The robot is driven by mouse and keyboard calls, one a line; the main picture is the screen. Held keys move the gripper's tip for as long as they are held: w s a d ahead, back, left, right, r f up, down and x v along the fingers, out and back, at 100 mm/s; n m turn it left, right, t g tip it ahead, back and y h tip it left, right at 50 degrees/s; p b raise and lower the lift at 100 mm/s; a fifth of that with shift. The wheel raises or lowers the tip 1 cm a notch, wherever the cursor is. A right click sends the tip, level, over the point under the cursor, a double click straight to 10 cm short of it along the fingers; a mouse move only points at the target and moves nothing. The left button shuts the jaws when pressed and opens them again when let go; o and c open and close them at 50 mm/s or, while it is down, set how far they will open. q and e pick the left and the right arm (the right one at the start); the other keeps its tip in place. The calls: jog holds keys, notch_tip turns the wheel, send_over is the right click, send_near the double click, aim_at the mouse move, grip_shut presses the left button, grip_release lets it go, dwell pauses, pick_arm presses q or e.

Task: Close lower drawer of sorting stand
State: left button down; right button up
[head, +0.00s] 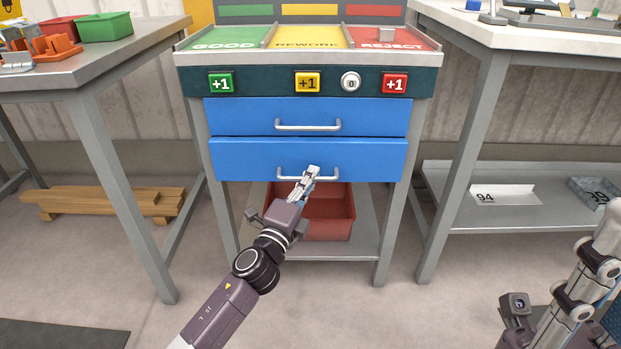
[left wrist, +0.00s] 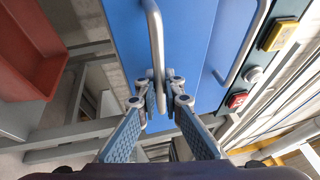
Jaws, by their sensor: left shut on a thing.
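The sorting stand has two blue drawers with silver bar handles. The lower drawer (head: 235,160) sits under the upper drawer (head: 235,116); its front seems to stand slightly proud, but how far is hard to tell. In the left wrist view, the fingers (left wrist: 160,88) are shut on the handle (left wrist: 155,35), one on each side of the bar, in front of the blue drawer face (left wrist: 125,40). My right gripper (head: 585,275) shows partly at the lower right, away from the stand; its fingertips are unclear.
A red bin (head: 325,215) stands on the stand's low shelf (head: 365,235), below the drawers. Counter buttons (head: 307,82) line the panel above. Tables stand to the left (head: 70,72) and right (head: 500,35). Floor in front is clear apart from a dark mat (head: 60,335).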

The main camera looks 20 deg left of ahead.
pick_arm(q)
jog(key=shift+w+a, duration=0.25)
jog(key=shift+w, duration=0.4)
jog(key=shift+w+a, duration=0.2)
jog(key=shift+w, duration=0.4)
jog(key=c, duration=2)
grip_release()
jog(key=shift+w, duration=0.1)
jog(key=shift+c, duration=0.2)
jog(key=v, duration=1.2)
